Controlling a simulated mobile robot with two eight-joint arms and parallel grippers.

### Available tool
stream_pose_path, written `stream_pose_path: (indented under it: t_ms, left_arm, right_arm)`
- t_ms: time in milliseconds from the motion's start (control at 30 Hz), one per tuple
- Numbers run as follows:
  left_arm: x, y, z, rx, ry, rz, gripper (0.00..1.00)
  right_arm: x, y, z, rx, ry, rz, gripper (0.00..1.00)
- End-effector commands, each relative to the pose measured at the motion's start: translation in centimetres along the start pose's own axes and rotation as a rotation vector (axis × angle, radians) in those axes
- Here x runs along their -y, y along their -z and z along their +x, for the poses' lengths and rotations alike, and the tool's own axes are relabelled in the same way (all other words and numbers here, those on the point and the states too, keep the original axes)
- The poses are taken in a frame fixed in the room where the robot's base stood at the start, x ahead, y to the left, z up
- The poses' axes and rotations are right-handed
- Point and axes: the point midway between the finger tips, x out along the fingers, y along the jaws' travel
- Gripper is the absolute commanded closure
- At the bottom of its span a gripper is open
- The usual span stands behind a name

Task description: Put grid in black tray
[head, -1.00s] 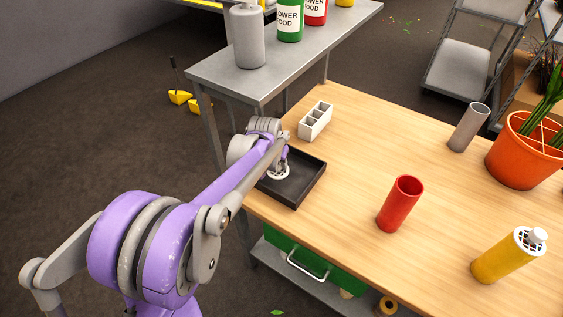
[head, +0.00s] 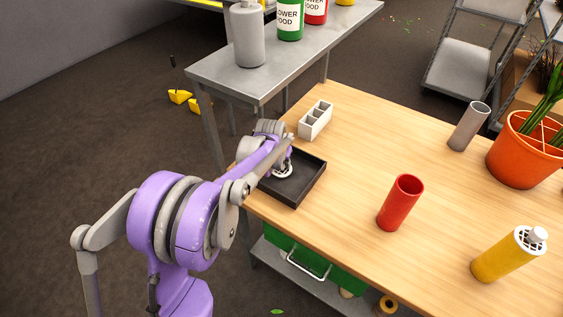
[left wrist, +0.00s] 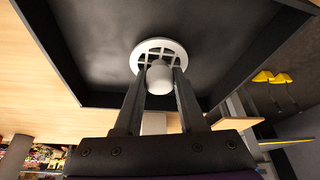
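A white round grid with a knob shows over the floor of the black tray in the head view (head: 283,172) and in the left wrist view (left wrist: 160,50). My left gripper (left wrist: 160,78) has its two fingers on either side of the grid's knob and appears shut on it. The black tray (head: 312,187) lies at the table's left corner; its dark floor fills much of the left wrist view (left wrist: 95,45). I cannot tell whether the grid touches the tray floor. A second white grid (head: 530,241) sits on the yellow cylinder. My right gripper is not in view.
A pale compartment box (head: 315,120) stands just behind the tray. A red cup (head: 400,204), the yellow cylinder (head: 500,259), a grey tube (head: 467,127) and an orange pot (head: 523,155) stand on the wooden table (head: 350,160). A metal shelf (head: 222,75) with bottles is beyond.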

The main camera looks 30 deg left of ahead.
Motion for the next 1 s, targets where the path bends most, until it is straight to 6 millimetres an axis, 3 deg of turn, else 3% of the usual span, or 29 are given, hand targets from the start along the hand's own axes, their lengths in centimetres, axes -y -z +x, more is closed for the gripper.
stream_pose_path:
  t_ms: [33,133,467,1000]
  left_arm:
    - [0.0,0.0,0.0,0.000,0.000,0.000,0.51]
    - [0.0,0.0,0.0,0.000,0.000,0.000,0.33]
    - [0.0,0.1,-0.3,0.000,0.000,0.000,0.32]
    - [0.0,0.1,-7.5,0.000,0.000,0.000,0.32]
  right_arm:
    - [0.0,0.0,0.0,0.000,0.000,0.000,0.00]
    - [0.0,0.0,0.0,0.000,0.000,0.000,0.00]
    - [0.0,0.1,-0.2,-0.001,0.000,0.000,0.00]
    - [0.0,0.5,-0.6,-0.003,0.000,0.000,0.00]
